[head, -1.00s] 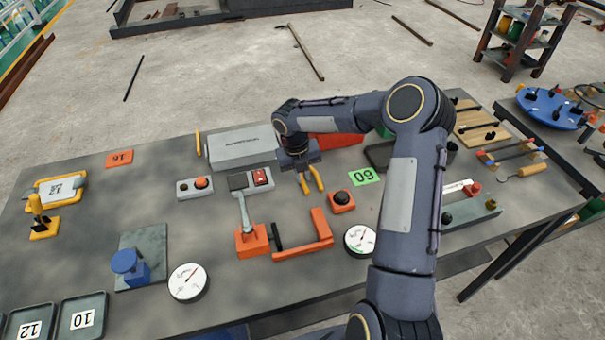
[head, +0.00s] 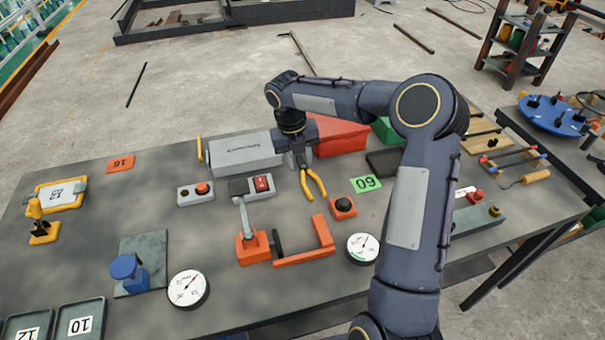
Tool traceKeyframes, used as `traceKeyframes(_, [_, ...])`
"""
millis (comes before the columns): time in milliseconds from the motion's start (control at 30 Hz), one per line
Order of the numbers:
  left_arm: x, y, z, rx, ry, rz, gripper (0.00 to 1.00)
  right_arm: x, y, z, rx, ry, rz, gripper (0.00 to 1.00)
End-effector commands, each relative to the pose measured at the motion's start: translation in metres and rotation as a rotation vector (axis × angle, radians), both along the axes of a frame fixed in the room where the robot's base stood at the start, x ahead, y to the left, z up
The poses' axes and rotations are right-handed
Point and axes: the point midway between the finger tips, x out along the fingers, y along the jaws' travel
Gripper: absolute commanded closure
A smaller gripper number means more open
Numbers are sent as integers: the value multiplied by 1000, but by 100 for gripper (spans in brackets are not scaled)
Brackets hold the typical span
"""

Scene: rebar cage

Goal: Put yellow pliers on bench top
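The yellow pliers (head: 313,184) hang with their handles pointing toward the front of the bench, below my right gripper (head: 300,158). The gripper points down and appears shut on the dark head of the pliers, which it partly hides. The pliers seem to be a little above the grey bench top (head: 215,235); the exact gap is hard to tell. My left gripper is not in view.
Behind the pliers are a grey toolbox (head: 243,152) and a red box (head: 340,138). Close by are a red-and-grey switch (head: 262,184), a black-knobbed orange button (head: 343,207), a green 60 card (head: 366,183) and an orange clamp (head: 305,248). Bare bench shows at mid-left.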

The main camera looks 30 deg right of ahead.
Motion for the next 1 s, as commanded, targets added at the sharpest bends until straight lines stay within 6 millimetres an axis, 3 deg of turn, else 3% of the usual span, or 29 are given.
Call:
traceKeyframes(100, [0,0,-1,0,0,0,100,1,3,19,-1,-2,1,65])
traceKeyframes(300, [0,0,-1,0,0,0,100,-2,6,38,-2,-13,-32,65])
traceKeyframes(467, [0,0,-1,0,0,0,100,-38,16,71,7,-105,-326,65])
traceKeyframes(600, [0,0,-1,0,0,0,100,-100,30,99,79,-221,-845,65])
traceKeyframes(700, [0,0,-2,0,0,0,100,-148,41,108,176,-270,-1268,65])
traceKeyframes(900, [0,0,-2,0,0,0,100,-235,67,100,455,-202,-2131,65])
traceKeyframes(1000, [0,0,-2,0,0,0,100,-264,82,90,588,-70,-2482,65])
